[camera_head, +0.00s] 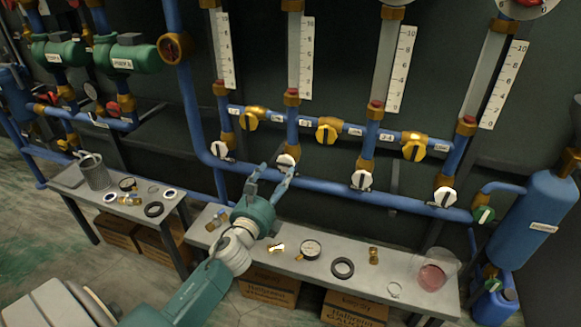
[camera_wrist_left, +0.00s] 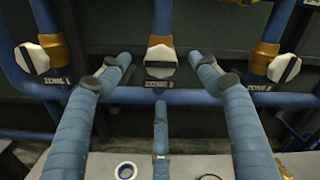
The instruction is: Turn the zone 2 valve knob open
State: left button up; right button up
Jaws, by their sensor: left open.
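The zone 2 valve knob (camera_head: 286,160) is white with a dark bar and sits below a brass fitting on the second vertical pipe. In the left wrist view the zone 2 knob (camera_wrist_left: 159,58) is centred above its "ZONE 2" label, its dark bar lying about level. My left gripper (camera_head: 271,179) is open and empty, just in front of and below this knob. In the left wrist view its fingers (camera_wrist_left: 165,70) stand wide apart on either side of the knob, apparently not touching it. My right gripper does not show.
The zone 1 knob (camera_wrist_left: 31,59) and zone 3 knob (camera_wrist_left: 284,67) flank it. A blue horizontal pipe (camera_wrist_left: 190,97) runs just below. Yellow valves (camera_head: 327,131) sit above. A grey bench (camera_head: 220,262) below holds a gauge (camera_head: 311,249), a black ring (camera_head: 342,268) and a beaker (camera_head: 436,272).

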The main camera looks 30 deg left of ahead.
aim_at(285, 164)
pick_arm(q)
jog(key=b+x, duration=0.1)
jog(key=x, duration=0.7)
jog(key=shift+w, duration=0.1)
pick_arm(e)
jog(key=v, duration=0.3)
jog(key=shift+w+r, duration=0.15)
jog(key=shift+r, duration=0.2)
pick_arm(q)
jog(key=c, duration=1.2)
